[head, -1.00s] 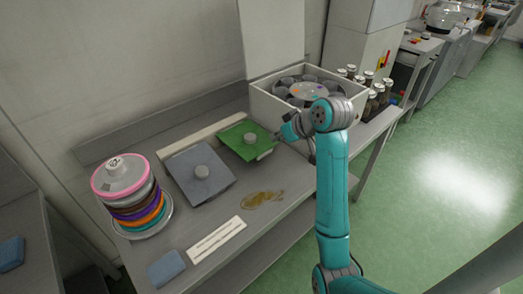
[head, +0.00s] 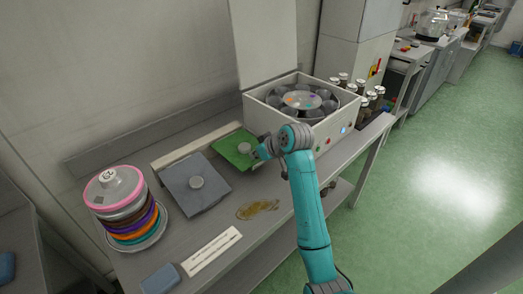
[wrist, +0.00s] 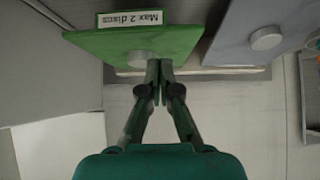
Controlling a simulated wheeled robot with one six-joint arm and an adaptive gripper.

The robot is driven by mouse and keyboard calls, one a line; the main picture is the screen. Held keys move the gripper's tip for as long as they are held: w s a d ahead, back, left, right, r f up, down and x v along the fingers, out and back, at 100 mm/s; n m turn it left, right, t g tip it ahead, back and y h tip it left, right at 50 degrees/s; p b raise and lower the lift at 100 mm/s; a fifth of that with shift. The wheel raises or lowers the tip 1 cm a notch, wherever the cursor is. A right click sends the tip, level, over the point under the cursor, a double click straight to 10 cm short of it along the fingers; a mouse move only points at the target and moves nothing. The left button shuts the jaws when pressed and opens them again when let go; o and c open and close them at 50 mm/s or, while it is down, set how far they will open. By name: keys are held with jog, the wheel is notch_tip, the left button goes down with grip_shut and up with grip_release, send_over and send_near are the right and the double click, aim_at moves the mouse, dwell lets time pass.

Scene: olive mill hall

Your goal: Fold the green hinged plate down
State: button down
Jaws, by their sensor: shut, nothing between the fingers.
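The green hinged plate (head: 234,143) is on the bench beside the grey plate (head: 184,187). It has a round grey knob (head: 244,147). I cannot tell its exact angle. In the wrist view the green plate (wrist: 165,40) shows a "Max 2 discs" label (wrist: 128,18) along one edge, and its knob is close to my fingertips. My gripper (wrist: 160,65) is shut and empty, its tips at the plate's edge in the picture. I cannot tell whether they touch it. In the head view my gripper (head: 258,153) covers the plate's right side.
A white box with a rotor (head: 302,100) stands behind at the right, with several capped bottles (head: 368,98) beyond. A stack of coloured discs (head: 127,205) stands at the left. A brown spill (head: 257,209), a label strip (head: 212,251) and a blue cloth (head: 160,280) lie in front.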

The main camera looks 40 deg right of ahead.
aim_at(256, 183)
jog(key=shift+f, duration=1.55)
jog(key=shift+s+f+t, duration=0.1)
jog(key=shift+f+t, duration=0.5)
jog(key=shift+f, duration=1.25)
jog(key=shift+f+t, duration=0.6)
jog(key=shift+f, duration=1.2)
jog(key=shift+r, duration=0.1)
